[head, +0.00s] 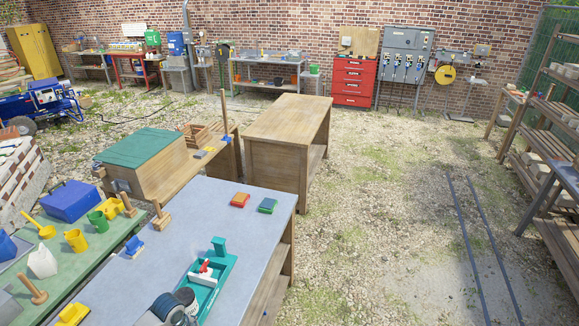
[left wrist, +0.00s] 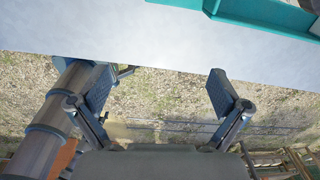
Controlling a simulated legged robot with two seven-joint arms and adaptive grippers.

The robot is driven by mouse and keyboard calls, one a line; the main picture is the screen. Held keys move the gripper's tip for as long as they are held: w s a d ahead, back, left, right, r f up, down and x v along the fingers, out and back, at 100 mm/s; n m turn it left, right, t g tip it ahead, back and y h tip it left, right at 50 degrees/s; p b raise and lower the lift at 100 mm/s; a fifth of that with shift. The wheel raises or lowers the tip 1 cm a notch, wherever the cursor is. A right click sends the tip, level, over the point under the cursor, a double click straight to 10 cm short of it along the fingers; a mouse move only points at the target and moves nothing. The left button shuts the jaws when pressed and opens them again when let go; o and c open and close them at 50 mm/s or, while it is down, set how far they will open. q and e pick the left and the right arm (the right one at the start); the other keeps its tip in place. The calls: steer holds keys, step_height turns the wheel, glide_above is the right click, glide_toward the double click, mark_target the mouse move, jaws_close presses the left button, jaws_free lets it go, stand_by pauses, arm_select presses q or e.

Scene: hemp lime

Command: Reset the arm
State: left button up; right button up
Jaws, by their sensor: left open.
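My left gripper (left wrist: 162,92) is open in the left wrist view, its two dark fingers spread wide with nothing between them. The fingers point toward the edge of the grey-blue tabletop (left wrist: 100,28), with gravel ground visible between and below them. Part of a teal tray (left wrist: 262,14) shows at the top right of that view. In the head view, dark rounded parts that look like my arm show at the bottom, beside the tray; the fingers cannot be made out there.
A green-topped bench (head: 92,240) with cups is left. A wooden table (head: 285,120) stands behind. Gravel at right is open.

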arm_select(q)
steer(key=s+d+f+n+t+h, duration=0.1)
steer(key=s+d+f+n, duration=0.2)
steer(key=s+d, duration=0.35)
steer(key=s+d+f+n+t+h, duration=0.1)
steer(key=s+d+f+n, duration=0.3)
steer(key=d, duration=0.3)
steer(key=s+a+r+n+t+y, duration=0.1)
steer(key=s+a+r+n+y, duration=0.15)
steer(key=s+n, duration=0.85)
steer(key=s+f+g+b, duration=0.1)
steer(key=s+f+b, duration=0.15)
steer(key=f, duration=2.55)
steer(key=s+a+f+g, duration=0.1)
steer(key=s+a+f, duration=0.2)
steer(key=s+f, duration=1.3)
steer(key=shift+s+m, duration=0.4)
steer(key=shift+s, duration=0.5)
arm_select(e)
steer(key=f, duration=0.2)
steer(key=shift+s+f, duration=0.35)
